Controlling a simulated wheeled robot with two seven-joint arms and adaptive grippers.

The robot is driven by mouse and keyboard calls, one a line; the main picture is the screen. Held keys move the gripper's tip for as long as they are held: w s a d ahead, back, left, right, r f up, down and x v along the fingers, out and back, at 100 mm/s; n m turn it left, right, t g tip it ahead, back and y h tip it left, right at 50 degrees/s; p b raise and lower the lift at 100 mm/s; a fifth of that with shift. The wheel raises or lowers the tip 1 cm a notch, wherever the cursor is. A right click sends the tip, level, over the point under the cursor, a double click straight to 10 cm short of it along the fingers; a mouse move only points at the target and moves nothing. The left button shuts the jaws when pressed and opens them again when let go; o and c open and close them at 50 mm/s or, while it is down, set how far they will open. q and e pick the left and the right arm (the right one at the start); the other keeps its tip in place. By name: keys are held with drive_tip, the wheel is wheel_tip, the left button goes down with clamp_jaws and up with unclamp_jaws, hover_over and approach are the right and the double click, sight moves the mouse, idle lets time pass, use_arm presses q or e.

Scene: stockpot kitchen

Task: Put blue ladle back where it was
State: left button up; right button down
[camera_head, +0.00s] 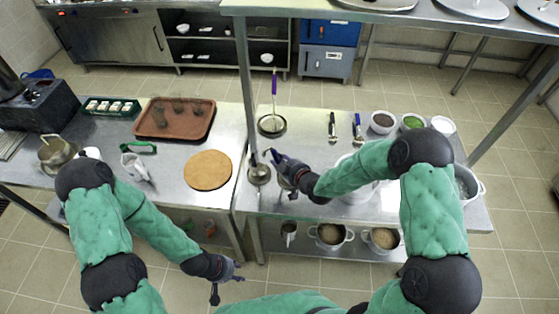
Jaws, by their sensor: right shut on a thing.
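My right gripper (281,168) is over the near left part of the right counter, shut on what appears to be the blue ladle; the hand hides most of the grip. A round steel ladle bowl (259,175) shows just left of the gripper, above the counter edge. I cannot tell for sure that it belongs to the held ladle. A purple-handled ladle (274,86) stands upright farther back, its round end at a dark round dish (272,126). My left gripper (228,279) is low in front of the counters, fingers apart and empty.
A blue-handled utensil (358,130) and a black-handled one (333,127) lie on the right counter (305,118). A steel post (246,85) rises between the counters. The left counter holds a brown tray (174,119) and round board (207,170).

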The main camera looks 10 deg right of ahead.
drive_tip(key=c, duration=1)
unclamp_jaws()
drive_tip(key=shift+f, duration=0.15)
drive_tip(key=shift+c, duration=0.2)
drive_tip(key=shift+r, duration=0.2)
drive_tip(key=v, duration=1.2)
drive_tip(key=s+a+f+m+g, duration=0.2)
drive_tip(key=s+f+m+g, duration=0.3)
drive_tip(key=s+f, duration=0.4)
drive_tip(key=s+a+f+m+g+h, duration=0.1)
drive_tip(key=s+a+f+m+g, duration=0.2)
drive_tip(key=s+f, duration=0.7)
wheel_tip(320, 180, down, 5)
drive_tip(key=m+g, duration=0.2)
drive_tip(key=g, duration=0.2)
drive_tip(key=shift+s+a+p, duration=0.2)
drive_tip(key=shift+p, duration=0.15)
